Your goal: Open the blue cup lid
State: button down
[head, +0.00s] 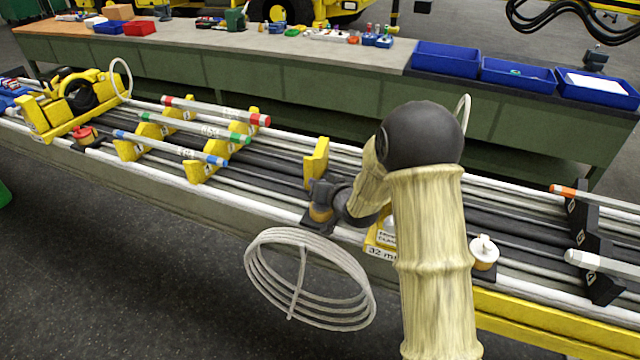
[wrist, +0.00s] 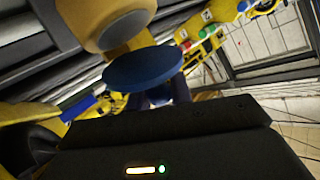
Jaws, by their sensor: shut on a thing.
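A blue round lid (wrist: 143,68) shows in the wrist view, beside a tan-yellow cup body (wrist: 105,22). A yellow part lies between them; I cannot tell whether the lid is seated or lifted. My gripper (wrist: 165,97) is shut on the lid, with its dark fingers partly hidden behind the disc. In the head view my gripper (head: 322,193) is over a small yellow cup (head: 320,214) at the near edge of the boom. It hides the lid there.
A white coiled hose (head: 308,279) hangs just below the gripper. A yellow bracket (head: 316,160) stands close behind it. A white-capped cup (head: 484,250) is right of my arm, and a red-capped cup (head: 87,135) is far left. Marked tubes (head: 205,131) lie at left.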

jog(key=c, duration=1.3)
grip_release()
jog(key=shift+r, duration=0.1)
notch_tip(320, 180, up, 10)
jog(key=shift+c, duration=0.3)
